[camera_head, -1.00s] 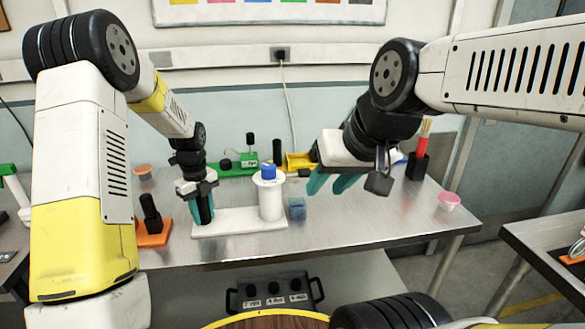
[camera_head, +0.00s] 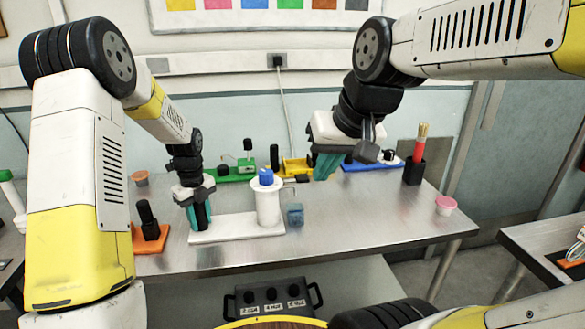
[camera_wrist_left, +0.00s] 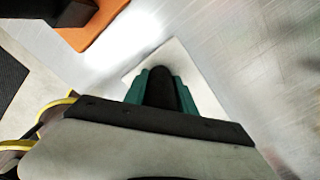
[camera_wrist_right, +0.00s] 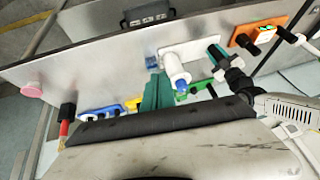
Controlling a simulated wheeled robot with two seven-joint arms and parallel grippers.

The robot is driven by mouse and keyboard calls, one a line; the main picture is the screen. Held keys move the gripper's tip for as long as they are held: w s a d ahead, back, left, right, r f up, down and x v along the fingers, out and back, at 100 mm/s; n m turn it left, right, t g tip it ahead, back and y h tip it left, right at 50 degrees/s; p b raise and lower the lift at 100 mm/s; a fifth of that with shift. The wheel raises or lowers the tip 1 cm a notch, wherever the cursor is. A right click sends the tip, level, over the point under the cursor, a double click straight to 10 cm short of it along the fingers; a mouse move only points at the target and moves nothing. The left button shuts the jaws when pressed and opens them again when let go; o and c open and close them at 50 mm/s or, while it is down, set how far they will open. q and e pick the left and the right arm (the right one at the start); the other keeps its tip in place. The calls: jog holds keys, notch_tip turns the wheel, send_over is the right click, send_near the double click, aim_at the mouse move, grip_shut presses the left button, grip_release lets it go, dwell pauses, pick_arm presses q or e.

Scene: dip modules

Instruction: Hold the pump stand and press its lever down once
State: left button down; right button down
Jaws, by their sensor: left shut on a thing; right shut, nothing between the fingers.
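The pump stand has a flat white base (camera_head: 235,230), a white cylinder (camera_head: 268,210) with a blue top (camera_head: 266,177), and a black upright post (camera_head: 203,216). My left gripper (camera_head: 198,214) is shut around the post; the left wrist view shows the post (camera_wrist_left: 160,92) between the teal fingers. The stand stands upright on the table. My right gripper (camera_head: 325,166) is shut and empty, above and to the right of the blue top, apart from it. The right wrist view shows the blue top (camera_wrist_right: 181,88) beside the right fingers (camera_wrist_right: 157,92).
A small blue block (camera_head: 295,214) lies just right of the stand. An orange base with a black post (camera_head: 148,222) stands to the left. Green (camera_head: 237,174), yellow (camera_head: 296,167) and blue (camera_head: 375,165) modules line the back.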

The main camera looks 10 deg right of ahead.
jog(key=w+r+g, duration=0.1)
jog(key=w+r, duration=0.1)
jog(key=w, duration=0.7)
jog(key=g+h, duration=0.1)
jog(key=h, duration=0.1)
send_over(303, 176)
jog(key=s, duration=0.4)
jog(key=shift+w+f+m, duration=0.15)
jog(key=shift+f+m, duration=0.05)
jog(key=shift+m, duration=0.1)
jog(key=x, duration=0.4)
jog(key=s+x, duration=0.1)
jog(key=x, duration=0.8)
jog(key=shift+s+f, duration=0.1)
jog(key=shift+f, duration=0.5)
